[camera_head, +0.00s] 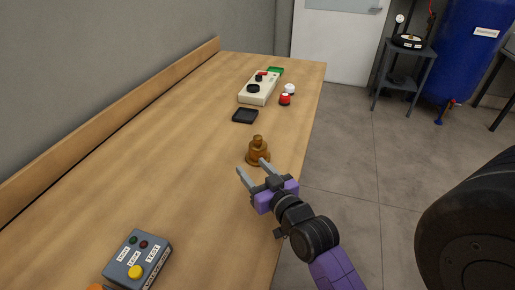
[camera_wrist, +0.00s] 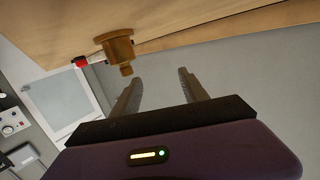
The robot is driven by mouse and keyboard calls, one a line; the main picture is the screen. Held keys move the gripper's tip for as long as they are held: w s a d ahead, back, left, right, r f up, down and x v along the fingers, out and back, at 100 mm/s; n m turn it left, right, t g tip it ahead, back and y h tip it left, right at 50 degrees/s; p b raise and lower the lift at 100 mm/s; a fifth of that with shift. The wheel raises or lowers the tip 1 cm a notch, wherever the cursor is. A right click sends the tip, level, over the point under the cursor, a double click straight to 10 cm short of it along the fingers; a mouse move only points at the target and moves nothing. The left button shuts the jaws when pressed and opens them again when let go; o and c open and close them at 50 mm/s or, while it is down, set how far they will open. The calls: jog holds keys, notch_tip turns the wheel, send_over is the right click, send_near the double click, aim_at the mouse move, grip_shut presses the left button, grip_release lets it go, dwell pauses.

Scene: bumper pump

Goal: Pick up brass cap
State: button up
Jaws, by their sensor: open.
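The brass cap (camera_head: 258,152) stands upright on the wooden bench, near its right edge. It has a wide round base and a narrower knob on top. It also shows in the wrist view (camera_wrist: 117,46), at the upper left beyond the fingertips. My gripper (camera_head: 251,166) is just on the near side of the cap in the head view, with its fingers spread. In the wrist view the two fingers (camera_wrist: 158,74) are apart with nothing between them. The cap lies outside the gap, past the left finger. One fingertip overlaps the cap's base in the head view; I cannot tell whether they touch.
A black square tray (camera_head: 245,116) lies beyond the cap. Farther back are a cream control box (camera_head: 258,88), a red-topped button (camera_head: 285,99), a white-topped one (camera_head: 290,89) and a green item (camera_head: 275,70). A grey test box (camera_head: 138,258) sits near left. The bench's left middle is clear.

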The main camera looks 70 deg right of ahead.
aim_at(260, 140)
jog(key=d, duration=0.3)
jog(key=d+g, duration=0.1)
jog(key=d, duration=0.3)
jog(key=w+d+g, duration=0.1)
jog(key=d, duration=0.2)
jog(key=shift+d+y, duration=0.35)
jog(key=shift+y, duration=0.05)
jog(key=shift+w+d, duration=0.2)
jog(key=shift+d, duration=0.1)
jog(key=p+x, duration=0.1)
jog(key=x, duration=0.6)
jog(key=shift+w+f, duration=0.15)
jog(key=shift+c, duration=0.2)
jog(key=shift+f, duration=0.1)
grip_shut()
